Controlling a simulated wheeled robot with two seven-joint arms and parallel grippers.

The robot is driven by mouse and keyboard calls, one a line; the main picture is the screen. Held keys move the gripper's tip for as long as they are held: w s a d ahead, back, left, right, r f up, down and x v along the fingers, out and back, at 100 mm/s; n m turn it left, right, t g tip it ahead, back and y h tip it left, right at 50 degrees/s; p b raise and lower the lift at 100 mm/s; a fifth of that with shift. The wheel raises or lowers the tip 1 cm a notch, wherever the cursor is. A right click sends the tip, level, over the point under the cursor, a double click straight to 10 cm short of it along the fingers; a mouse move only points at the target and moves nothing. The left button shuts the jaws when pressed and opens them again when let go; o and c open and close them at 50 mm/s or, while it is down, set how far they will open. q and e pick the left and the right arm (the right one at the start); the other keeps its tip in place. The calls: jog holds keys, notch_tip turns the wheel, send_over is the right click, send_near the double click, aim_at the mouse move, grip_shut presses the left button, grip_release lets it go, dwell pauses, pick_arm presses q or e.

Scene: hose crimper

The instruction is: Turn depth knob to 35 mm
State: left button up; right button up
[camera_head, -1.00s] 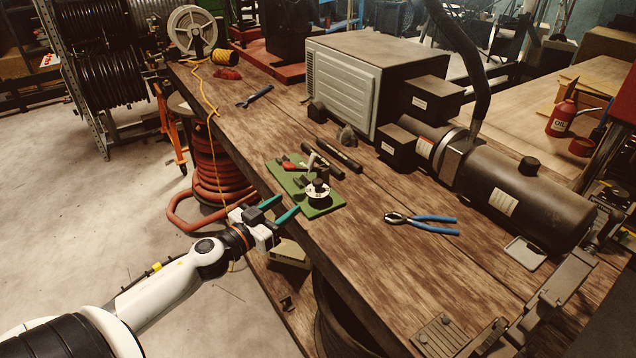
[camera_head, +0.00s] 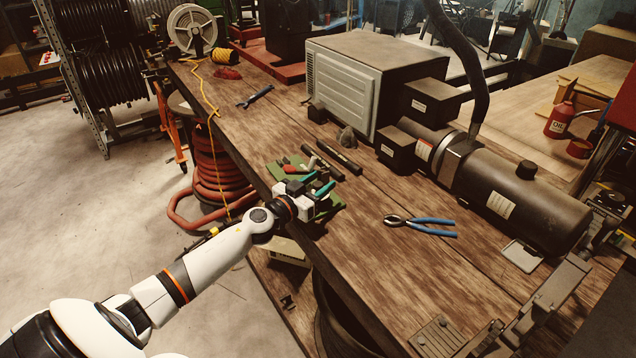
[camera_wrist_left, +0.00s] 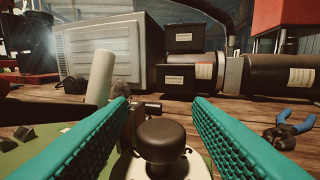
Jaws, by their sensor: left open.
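The depth knob (camera_wrist_left: 161,139) is a black round knob on a pale dial (camera_wrist_left: 190,165), seen in the left wrist view. It stands between the two teal fingers of my left gripper (camera_wrist_left: 161,115), which are open with a gap on each side of the knob. In the head view my left gripper (camera_head: 317,183) is over the green plate (camera_head: 275,170) of the crimper and hides the knob and dial. A pale cylindrical handle (camera_wrist_left: 100,77) rises left of the knob in the wrist view. The dial's scale marks cannot be read. My right gripper is not in view.
Blue-handled pliers (camera_head: 432,224) lie right of the crimper. Two dark rods (camera_head: 338,156) lie just behind it. A grey metal box (camera_head: 345,85) and a dark cylinder (camera_head: 535,195) stand farther back. The wooden bench (camera_head: 370,265) is clear in front of the pliers.

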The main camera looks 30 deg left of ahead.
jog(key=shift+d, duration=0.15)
pick_arm(q)
jog(key=shift+c, duration=1)
jog(key=c, duration=0.8)
jog(key=shift+d+r+n+y+p, duration=0.15)
jog(key=shift+n+y+p, duration=0.75)
jog(key=shift+y, duration=0.5)
jog(key=shift+n+y, duration=0.4)
jog(key=shift+y, duration=0.2)
jog(key=shift+f+n+y, duration=0.25)
jog(key=shift+n+y, duration=0.25)
jog(key=shift+y, duration=0.2)
jog(key=n+g+y+b, duration=0.1)
jog(key=n+y+b, duration=0.1)
jog(key=y+b, duration=0.1)
jog(key=n+g+y+b, duration=0.2)
jog(key=y+b, duration=0.1)
jog(key=b, duration=0.2)
jog(key=n+g+y+b, duration=0.1)
jog(key=n+y+b, duration=0.1)
jog(key=y+b, duration=0.1)
jog(key=shift+f+g+b, duration=0.25)
jog(key=shift+g+b, duration=0.05)
jog(key=shift+b, duration=0.25)
jog(key=shift+r+n+g+y+b, duration=0.3)
jog(key=shift+n+g+y+b, duration=0.25)
jog(key=shift+b, duration=0.25)
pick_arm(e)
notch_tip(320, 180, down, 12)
